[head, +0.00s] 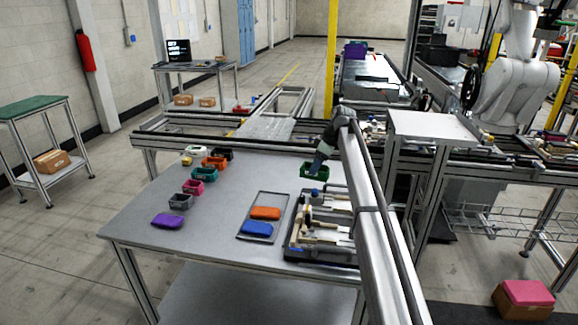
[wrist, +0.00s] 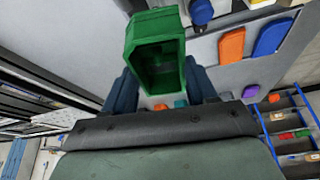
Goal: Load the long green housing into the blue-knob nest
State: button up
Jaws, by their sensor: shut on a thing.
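The long green housing (head: 315,172) is held above the back right of the table. It is an open-topped box and fills the upper middle of the wrist view (wrist: 158,50). My gripper (head: 317,164) is shut on it, with one dark blue finger on each side in the wrist view (wrist: 160,84). The fixture pallet (head: 296,245) lies below and in front of the housing at the table's right side, with pale blocks and clamps on it. A blue knob (wrist: 201,12) shows beside the housing in the wrist view. The nest itself is hard to make out.
A grey tray (head: 247,236) left of the pallet holds an orange housing (head: 265,213) and a blue housing (head: 258,229). A purple piece (head: 168,220), a grey bin (head: 180,202) and a pink bin (head: 193,187) stand farther left. Rails border the table's back.

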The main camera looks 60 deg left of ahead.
jog(key=w+d+m, duration=0.1)
jog(key=w+d, duration=0.5)
jog(key=d, duration=0.3)
jog(key=shift+s+d+f+n+g+h, duration=0.1)
jog(key=shift+s+d+f+n, duration=0.2)
jog(key=shift+d+f+n, duration=0.4)
jog(key=shift+s+d+f+n+g+h, duration=0.1)
jog(key=shift+s+d+f+n, duration=0.3)
jog(key=shift+f, duration=0.45)
jog(key=shift+s+d+f+n+g+h, duration=0.1)
jog(key=shift+s+d+f+n, duration=0.1)
jog(key=shift+d+f+n, duration=0.45)
jog(key=shift+f, duration=1.2)
jog(key=o, duration=1.2)
jog(key=v, duration=1.4)
